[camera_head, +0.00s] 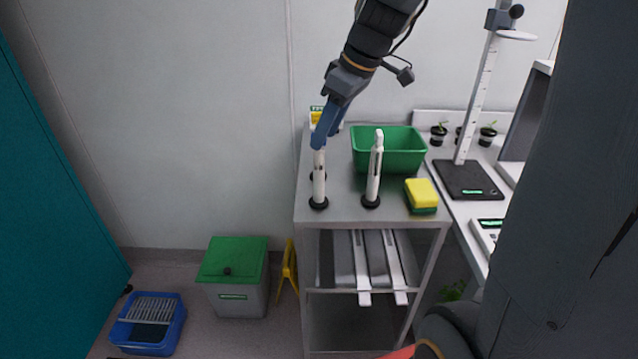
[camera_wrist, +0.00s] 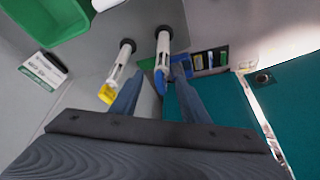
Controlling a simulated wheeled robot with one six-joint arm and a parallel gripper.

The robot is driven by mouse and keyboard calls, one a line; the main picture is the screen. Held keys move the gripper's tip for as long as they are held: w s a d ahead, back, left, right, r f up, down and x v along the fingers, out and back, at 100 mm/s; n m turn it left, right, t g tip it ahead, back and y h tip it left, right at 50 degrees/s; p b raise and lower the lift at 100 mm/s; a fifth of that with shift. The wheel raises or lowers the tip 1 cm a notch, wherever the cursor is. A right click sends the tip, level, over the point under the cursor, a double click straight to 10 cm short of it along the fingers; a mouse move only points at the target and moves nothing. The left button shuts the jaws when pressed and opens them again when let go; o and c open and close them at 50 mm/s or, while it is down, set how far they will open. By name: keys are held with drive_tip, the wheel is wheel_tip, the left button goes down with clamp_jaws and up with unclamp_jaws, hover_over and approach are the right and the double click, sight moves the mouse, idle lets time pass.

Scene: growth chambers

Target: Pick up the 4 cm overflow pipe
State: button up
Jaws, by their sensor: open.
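Two white upright pipes on black bases stand on the grey cart top in the head view, one at left (camera_head: 319,185) and one at right (camera_head: 373,180). Another black ring shows just behind the left one. No length mark is readable, so I cannot tell which is the 4 cm overflow pipe. My gripper (camera_head: 326,138) is open, pointing down over the left pipe and hiding its top. In the wrist view one pipe with a blue end (camera_wrist: 163,55) lies between my fingers (camera_wrist: 158,80); contact is unclear. A second pipe with a yellow end (camera_wrist: 122,62) is beside the left finger.
A stand with a scale (camera_head: 468,180) is on the adjoining bench. A green-lidded bin (camera_head: 240,298) and blue crate (camera_head: 172,338) are on the floor.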

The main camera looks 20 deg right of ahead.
drive_tip(key=p, duration=0.2)
hover_over(319, 171)
drive_tip(key=w, duration=0.1)
drive_tip(key=shift+w+d+f, duration=0.1)
drive_tip(key=shift+f, duration=1.15)
drive_tip(key=shift+d+f, duration=0.1)
drive_tip(key=shift+f, duration=1.1)
clamp_jaws()
